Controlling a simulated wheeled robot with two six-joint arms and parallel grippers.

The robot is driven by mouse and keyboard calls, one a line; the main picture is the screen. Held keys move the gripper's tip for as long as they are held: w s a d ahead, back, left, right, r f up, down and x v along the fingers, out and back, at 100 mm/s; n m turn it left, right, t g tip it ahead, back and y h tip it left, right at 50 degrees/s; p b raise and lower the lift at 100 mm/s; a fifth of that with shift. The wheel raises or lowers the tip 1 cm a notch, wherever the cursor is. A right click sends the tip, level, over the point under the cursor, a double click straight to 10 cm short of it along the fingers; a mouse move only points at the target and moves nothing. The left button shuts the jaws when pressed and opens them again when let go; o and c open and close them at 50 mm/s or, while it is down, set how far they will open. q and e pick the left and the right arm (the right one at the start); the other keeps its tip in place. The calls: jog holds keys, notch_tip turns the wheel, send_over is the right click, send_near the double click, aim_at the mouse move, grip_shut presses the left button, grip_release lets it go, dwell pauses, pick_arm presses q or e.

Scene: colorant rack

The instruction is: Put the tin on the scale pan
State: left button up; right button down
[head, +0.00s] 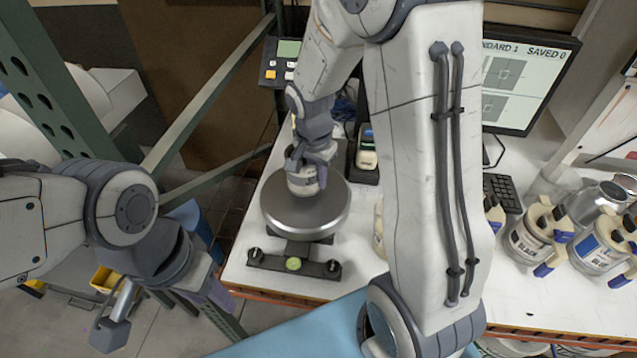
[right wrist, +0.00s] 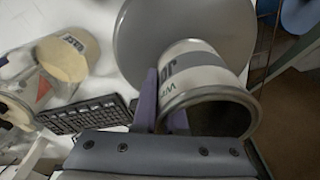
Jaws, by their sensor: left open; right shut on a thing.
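The tin (head: 302,186) is a pale can with a dark-lettered label; it also shows in the right wrist view (right wrist: 192,73), its open end facing the camera. My right gripper (head: 308,163) is shut on the tin's wall, with one purple finger outside and one seemingly inside the rim. The tin is over the left part of the round grey scale pan (head: 325,212), which also shows behind it in the right wrist view (right wrist: 138,42). I cannot tell whether its base touches the pan. My left gripper (head: 163,312) is open and empty, left of the table.
The scale's display (head: 288,50) stands behind the pan. Lidded jars (head: 535,238) stand on the right of the white table, near a keyboard (head: 503,192) and monitor (head: 528,85). A green rack post (head: 48,75) stands at left. My right arm hides the table's middle.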

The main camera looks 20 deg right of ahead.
notch_tip(320, 180, down, 3)
jog(key=shift+p, duration=0.3)
jog(key=shift+f, duration=0.2)
jog(key=c, duration=1)
grip_release()
jog(key=shift+r, duration=0.1)
